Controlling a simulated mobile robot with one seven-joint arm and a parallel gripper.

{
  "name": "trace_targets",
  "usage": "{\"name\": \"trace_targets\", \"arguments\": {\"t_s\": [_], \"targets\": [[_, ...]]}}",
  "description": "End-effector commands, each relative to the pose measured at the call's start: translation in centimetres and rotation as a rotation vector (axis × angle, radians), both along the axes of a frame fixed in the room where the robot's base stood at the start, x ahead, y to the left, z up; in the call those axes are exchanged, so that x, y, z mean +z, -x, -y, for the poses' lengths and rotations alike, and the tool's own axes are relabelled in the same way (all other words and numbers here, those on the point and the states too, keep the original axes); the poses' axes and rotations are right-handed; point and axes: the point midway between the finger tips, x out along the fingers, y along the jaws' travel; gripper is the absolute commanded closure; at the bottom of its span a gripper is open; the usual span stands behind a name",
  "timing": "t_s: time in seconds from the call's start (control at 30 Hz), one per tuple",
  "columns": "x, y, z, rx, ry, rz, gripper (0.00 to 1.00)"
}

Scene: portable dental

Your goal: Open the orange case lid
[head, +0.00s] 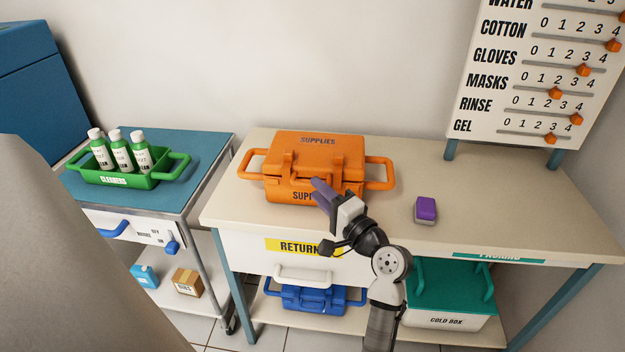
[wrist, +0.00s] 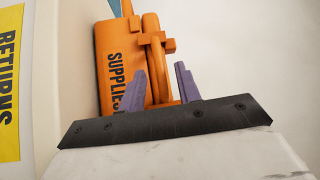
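The orange case (head: 316,150) labelled SUPPLIES stands on the left part of the beige table, with its lid down and two latch-like tabs at its front. A handle sticks out at each side. My gripper (head: 318,188), with purple fingers, is in front of the case near its lower front. In the wrist view the case (wrist: 112,65) appears turned on its side beyond the fingers.
A purple and grey block (head: 425,210) lies on the table (head: 470,180) right of the case. A green caddy (head: 125,178) with bottles stands on the blue-topped cart at left. Below the table are a blue case (head: 300,299) and a teal-lidded cold box (head: 450,300). The table's right side is mostly clear.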

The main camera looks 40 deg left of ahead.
Motion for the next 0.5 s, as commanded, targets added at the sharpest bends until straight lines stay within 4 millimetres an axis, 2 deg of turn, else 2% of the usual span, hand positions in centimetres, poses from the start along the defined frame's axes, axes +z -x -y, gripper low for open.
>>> {"name": "trace_targets", "arguments": {"t_s": [0.03, 0.2, 0.5], "targets": [[0.4, -0.1, -0.9, 0.002, -0.001, 0.000, 0.67], [0.5, -0.6, -2.7, 0.000, -0.001, 0.001, 0.67], [0.4, -0.7, -3.3, -0.001, 0.000, 0.001, 0.67]]}}
